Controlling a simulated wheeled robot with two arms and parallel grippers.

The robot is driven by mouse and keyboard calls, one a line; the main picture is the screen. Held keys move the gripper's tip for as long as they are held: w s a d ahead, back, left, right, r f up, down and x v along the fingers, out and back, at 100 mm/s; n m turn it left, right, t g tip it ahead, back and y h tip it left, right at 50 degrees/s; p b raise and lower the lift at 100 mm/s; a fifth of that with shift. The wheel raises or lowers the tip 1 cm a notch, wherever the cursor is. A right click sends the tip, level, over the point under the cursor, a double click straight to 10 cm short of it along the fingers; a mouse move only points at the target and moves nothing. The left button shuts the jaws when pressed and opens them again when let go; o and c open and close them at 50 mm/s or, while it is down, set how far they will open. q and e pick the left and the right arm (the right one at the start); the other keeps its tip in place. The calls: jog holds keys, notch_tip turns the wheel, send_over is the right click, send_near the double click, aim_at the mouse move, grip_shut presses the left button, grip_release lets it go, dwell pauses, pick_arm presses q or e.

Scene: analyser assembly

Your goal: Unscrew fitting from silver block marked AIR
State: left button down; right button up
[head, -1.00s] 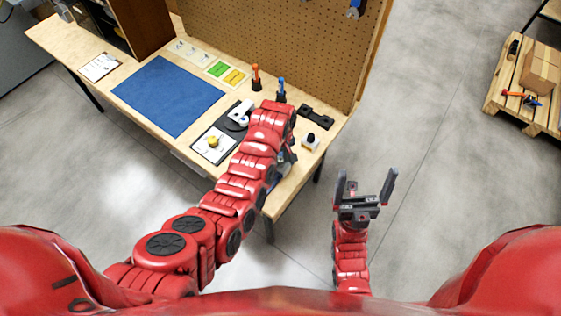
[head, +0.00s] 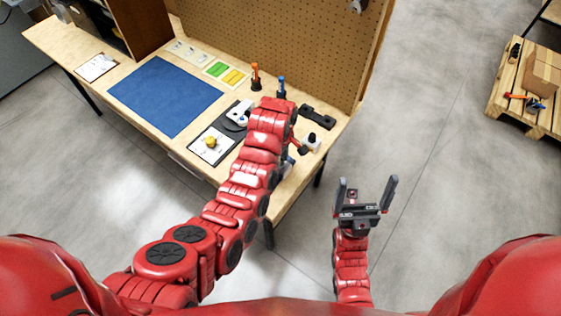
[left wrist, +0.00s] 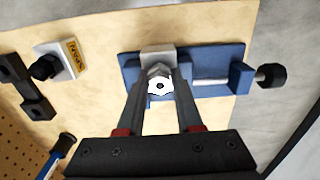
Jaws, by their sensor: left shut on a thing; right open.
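In the left wrist view a silver block (left wrist: 158,56) sits between the jaws of a blue vise (left wrist: 214,60); no AIR marking can be read on it. A hex fitting with a dark central hole (left wrist: 159,88) is at the block's near face. My left gripper (left wrist: 160,82) is shut on this fitting, one finger on each side. In the head view my left arm hides most of the fitting and vise. My right gripper (head: 366,196) is open and empty, over the floor off the bench's right end.
A light block with a black knob and yellow label (left wrist: 68,58) stands left of the vise. The vise's black handle knob (left wrist: 271,77) sticks out right. A black bracket (head: 318,117), blue-handled tool (head: 281,87) and orange-handled tool (head: 255,77) are near the pegboard (head: 290,40).

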pick_arm(q)
jog(key=shift+r+p, duration=0.75)
jog(key=shift+r, duration=1.85)
